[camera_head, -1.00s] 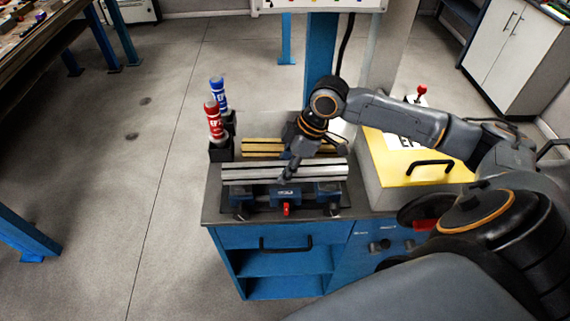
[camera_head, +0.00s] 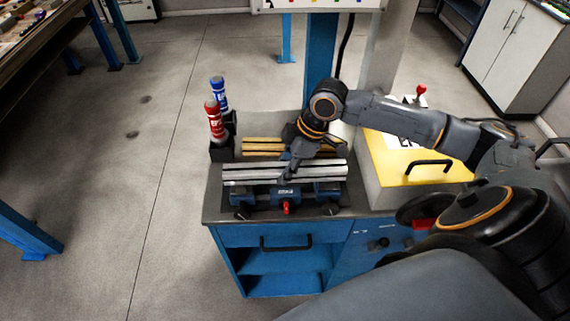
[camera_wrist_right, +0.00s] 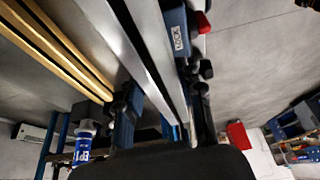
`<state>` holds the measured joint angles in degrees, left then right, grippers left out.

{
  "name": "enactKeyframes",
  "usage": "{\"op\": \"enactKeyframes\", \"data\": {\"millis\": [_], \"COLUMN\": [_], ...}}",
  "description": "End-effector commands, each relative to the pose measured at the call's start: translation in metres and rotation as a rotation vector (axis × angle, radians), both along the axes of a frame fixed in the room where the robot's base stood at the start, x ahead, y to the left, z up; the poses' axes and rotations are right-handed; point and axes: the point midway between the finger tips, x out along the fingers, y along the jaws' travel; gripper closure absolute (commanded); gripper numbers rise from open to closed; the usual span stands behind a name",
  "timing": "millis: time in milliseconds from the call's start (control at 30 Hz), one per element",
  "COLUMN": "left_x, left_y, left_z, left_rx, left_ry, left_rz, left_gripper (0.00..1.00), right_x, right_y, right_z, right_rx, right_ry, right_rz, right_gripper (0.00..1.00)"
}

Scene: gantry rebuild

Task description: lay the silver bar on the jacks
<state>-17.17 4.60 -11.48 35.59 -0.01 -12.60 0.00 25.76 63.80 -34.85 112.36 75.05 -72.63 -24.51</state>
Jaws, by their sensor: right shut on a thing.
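The silver bar (camera_head: 250,174) is a long grooved profile lying level left to right at the bench's front. The blue jacks (camera_head: 327,194), with a red knob between them, stand directly below its front edge; I cannot tell whether bar and jacks touch. My right gripper (camera_head: 287,175) comes down from above and is shut on the bar near its middle. In the right wrist view, the bar (camera_wrist_right: 148,42) runs between the two dark fingers (camera_wrist_right: 165,105), with a blue block marked LOCK (camera_wrist_right: 178,38) beside it. My left gripper is not in view.
Gold bars (camera_head: 262,143) lie behind the silver bar. A red bottle (camera_head: 215,120) and a blue bottle (camera_head: 219,93) stand in a black holder at the left. A yellow-topped box (camera_head: 450,172) stands close on the right. The bench edge (camera_head: 215,222) is near the jacks.

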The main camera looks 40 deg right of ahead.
Motion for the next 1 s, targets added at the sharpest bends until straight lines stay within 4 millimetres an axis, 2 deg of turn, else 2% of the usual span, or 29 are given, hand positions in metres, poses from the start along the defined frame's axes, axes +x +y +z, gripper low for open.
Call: {"op": "enactKeyframes", "data": {"millis": [133, 167, 267, 533, 667, 767, 1000], "left_x": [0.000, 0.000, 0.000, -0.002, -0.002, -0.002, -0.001], "left_y": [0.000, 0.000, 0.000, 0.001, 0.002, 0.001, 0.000], "left_z": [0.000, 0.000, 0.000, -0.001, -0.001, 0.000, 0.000], "left_rx": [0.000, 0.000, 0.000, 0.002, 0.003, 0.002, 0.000], "left_ry": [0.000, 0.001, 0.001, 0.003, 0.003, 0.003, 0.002], "left_rz": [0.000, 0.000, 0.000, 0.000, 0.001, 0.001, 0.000], "left_gripper": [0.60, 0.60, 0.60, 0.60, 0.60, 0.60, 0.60], "right_x": [0.001, 0.001, 0.001, -0.001, -0.001, -0.003, -0.013], "right_y": [0.000, 0.000, 0.000, 0.000, -0.003, -0.007, -0.024], "right_z": [0.001, 0.001, 0.001, -0.001, 0.005, 0.018, 0.066], "right_rx": [0.001, 0.001, 0.001, -0.001, -0.002, -0.003, -0.003], "right_ry": [-0.003, -0.003, -0.003, 0.002, -0.001, -0.002, -0.004], "right_rz": [0.000, 0.000, 0.000, 0.000, -0.001, 0.000, -0.001], "right_gripper": [1.00, 0.57, 0.36, 0.36, 0.36, 0.36, 0.36]}}
